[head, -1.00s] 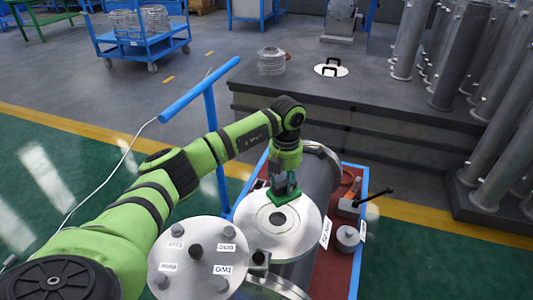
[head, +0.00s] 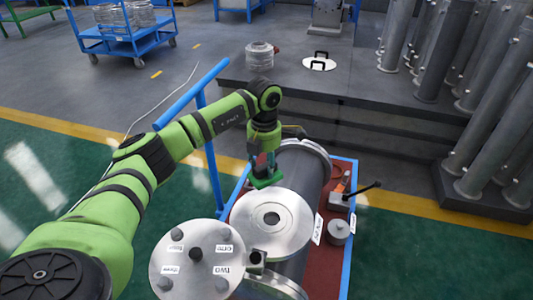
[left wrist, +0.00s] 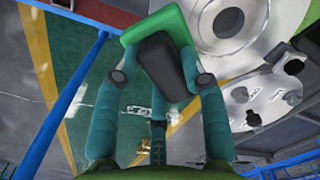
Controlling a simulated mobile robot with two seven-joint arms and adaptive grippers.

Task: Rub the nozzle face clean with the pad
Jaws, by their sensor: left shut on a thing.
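The nozzle face (head: 271,220) is a round silver disc with a dark central hole, on top of the flanged shell (head: 312,180). It shows at the upper right of the left wrist view (left wrist: 265,28). My left gripper (head: 264,160) is shut on the black handle (left wrist: 163,62) of a green pad (head: 266,179). The pad is at the far left edge of the face, clear of the hole; I cannot tell whether it touches the metal. In the left wrist view the pad (left wrist: 165,24) overlaps the face's rim. My right gripper is out of view.
A labelled round plate with knobs (head: 197,262) stands close in front of the face. A blue upright with a bar (head: 212,150) rises at the left. A lever (head: 362,189) and small weight (head: 338,228) sit at right. A dark platform (head: 350,105) lies behind.

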